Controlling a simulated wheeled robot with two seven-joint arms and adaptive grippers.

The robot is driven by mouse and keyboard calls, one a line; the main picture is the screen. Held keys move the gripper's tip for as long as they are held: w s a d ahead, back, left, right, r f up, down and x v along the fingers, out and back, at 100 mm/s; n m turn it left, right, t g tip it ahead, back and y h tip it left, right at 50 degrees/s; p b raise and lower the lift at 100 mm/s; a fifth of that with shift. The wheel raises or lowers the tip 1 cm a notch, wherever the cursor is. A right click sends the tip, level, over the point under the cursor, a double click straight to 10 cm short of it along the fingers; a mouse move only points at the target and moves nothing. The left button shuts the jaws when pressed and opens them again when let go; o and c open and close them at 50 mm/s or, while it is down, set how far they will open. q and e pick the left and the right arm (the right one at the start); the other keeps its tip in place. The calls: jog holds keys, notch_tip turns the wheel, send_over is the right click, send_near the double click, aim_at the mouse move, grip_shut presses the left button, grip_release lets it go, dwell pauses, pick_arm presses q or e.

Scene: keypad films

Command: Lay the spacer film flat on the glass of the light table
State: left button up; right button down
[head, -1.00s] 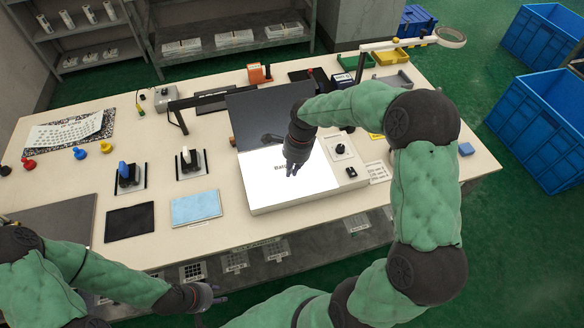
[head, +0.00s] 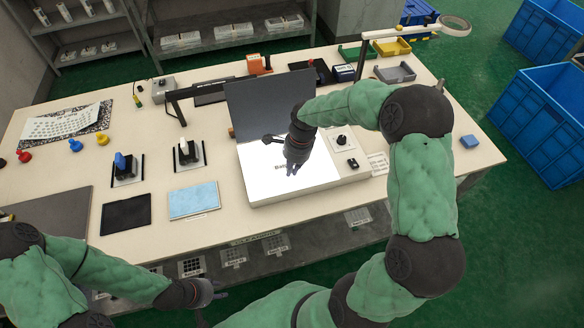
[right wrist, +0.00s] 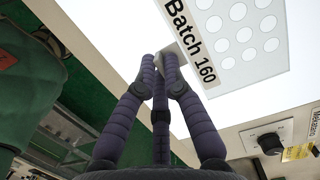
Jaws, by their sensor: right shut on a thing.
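The light table (head: 256,190) has a bright white glass top and a dark raised panel behind it. A film with rows of pale discs and a "Batch 160" label (right wrist: 190,40) is over the glass in the right wrist view; I take it for the spacer film. My right gripper (right wrist: 164,58) is shut on a small grey piece at the film's edge; it also shows over the glass in the head view (head: 291,168). I cannot tell whether the film touches the glass. My left gripper (head: 214,305) is open and empty in front of the table edge.
A black pad (head: 126,214) and a light-blue pad (head: 194,200) lie left of the light table. Two upright handled tools (head: 123,166) stand behind them. A knob (head: 342,141) sits right of the glass.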

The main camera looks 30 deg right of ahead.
jog(key=shift+f, duration=0.4)
dwell(0.3)
jog(key=c, duration=1.3)
grip_release()
jog(key=shift+o, duration=0.2)
notch_tip(320, 180, up, 12)
jog(key=d, duration=0.2)
jog(key=shift+s, duration=0.2)
jog(key=shift+f, duration=0.1)
